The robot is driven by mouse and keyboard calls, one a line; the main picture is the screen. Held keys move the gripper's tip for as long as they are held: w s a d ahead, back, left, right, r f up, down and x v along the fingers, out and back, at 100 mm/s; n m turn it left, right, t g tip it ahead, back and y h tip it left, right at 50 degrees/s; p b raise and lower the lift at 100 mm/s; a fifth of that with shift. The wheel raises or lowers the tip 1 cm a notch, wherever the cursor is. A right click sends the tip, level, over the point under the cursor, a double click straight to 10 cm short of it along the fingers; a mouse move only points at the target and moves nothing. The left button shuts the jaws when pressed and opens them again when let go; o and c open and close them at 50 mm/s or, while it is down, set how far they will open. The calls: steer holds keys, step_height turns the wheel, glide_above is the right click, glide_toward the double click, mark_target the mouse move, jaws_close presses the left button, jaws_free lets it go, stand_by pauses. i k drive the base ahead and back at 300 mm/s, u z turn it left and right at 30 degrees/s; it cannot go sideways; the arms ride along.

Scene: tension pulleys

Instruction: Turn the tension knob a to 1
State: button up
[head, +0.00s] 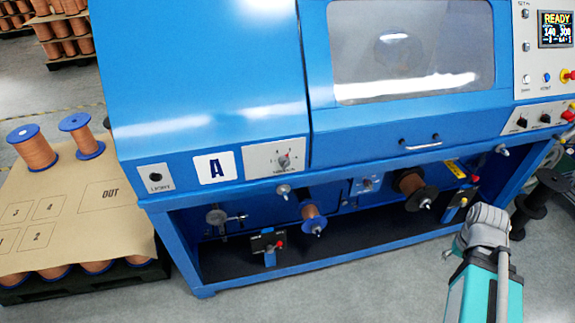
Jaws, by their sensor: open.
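A large blue machine (215,75) fills the middle of the head view. The scale marks and printed text are too small to read, so I cannot tell the knob's setting. My arm shows at the lower right, apart from the dials; the jaws of my gripper are not visible.
A pallet with a brown sheet (130,235) and blue-flanged spools (34,147) stands left. A READY screen (556,28) is upper right. Floor in front is clear.

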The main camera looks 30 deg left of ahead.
mark_target(284, 161)
steer(key=k, duration=1.8)
steer(key=u, duration=0.9)
steer(key=i, duration=1)
steer(key=z, duration=0.05)
